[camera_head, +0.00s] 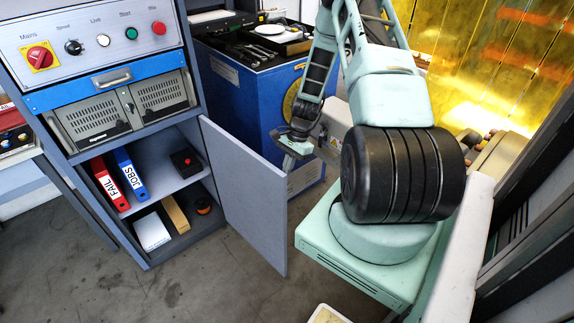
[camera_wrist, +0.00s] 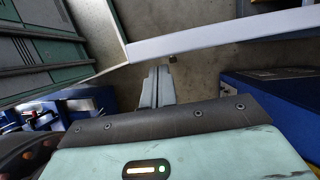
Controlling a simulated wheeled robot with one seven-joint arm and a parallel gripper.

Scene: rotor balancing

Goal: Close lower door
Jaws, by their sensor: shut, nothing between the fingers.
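The lower door (camera_head: 246,198) is a flat grey-blue panel on the cabinet's lower right side. It stands swung wide open, and the lower compartment shows beside it. My gripper (camera_head: 291,146) is in the head view just beyond the door's upper outer part, its fingers small and partly unclear there. In the wrist view my gripper (camera_wrist: 159,72) is shut and empty, its fingertips pointing toward a pale panel edge (camera_wrist: 220,37), which looks like the door. A small brown knob-like part (camera_wrist: 172,59) sits under that edge near the fingertips. I cannot tell whether they touch.
The cabinet's lower shelves (camera_head: 170,187) hold a red binder (camera_head: 109,184), a blue binder (camera_head: 131,174) and small boxes. A blue tool cabinet (camera_head: 245,95) stands behind the door. Grey floor (camera_head: 215,285) in front of the cabinet is clear.

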